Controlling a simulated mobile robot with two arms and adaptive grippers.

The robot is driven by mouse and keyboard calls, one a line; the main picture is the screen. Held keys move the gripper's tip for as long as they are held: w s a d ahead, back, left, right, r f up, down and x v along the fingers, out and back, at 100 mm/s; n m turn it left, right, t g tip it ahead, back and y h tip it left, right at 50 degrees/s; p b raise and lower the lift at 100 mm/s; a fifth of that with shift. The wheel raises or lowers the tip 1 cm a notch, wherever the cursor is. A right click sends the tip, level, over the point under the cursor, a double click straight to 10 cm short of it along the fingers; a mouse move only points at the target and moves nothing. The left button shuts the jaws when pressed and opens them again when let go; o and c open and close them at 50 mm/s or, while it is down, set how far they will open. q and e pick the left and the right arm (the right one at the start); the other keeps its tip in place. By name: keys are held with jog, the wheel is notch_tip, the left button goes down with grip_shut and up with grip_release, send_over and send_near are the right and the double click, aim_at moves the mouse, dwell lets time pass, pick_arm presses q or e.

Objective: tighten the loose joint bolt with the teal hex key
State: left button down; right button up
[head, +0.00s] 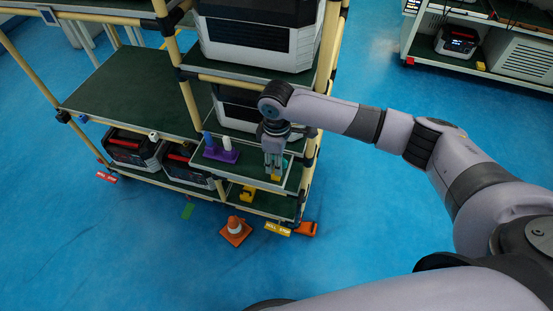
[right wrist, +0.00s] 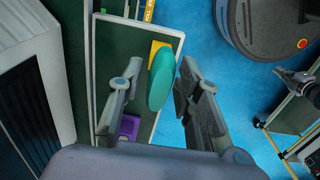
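The teal hex key shows in the right wrist view as a rounded teal handle (right wrist: 161,80), above a green-topped tray shelf (right wrist: 106,45) beside a yellow block (right wrist: 153,50). My right gripper (right wrist: 156,85) has its fingers apart, one on each side of the handle, with a visible gap on the left side. In the head view my right gripper (head: 273,160) points down over the rack's small shelf, just above the yellow block (head: 276,177). The key's shaft is hidden. I cannot make out the loose joint bolt. My left gripper is not in view.
A purple holder (head: 221,155) with blue and white upright pieces stands left of the gripper on the shelf. Yellow rack posts (head: 190,104) and a large grey unit (head: 258,40) are close by.

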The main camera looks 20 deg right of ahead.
grip_shut()
dwell(0.6)
dwell(0.3)
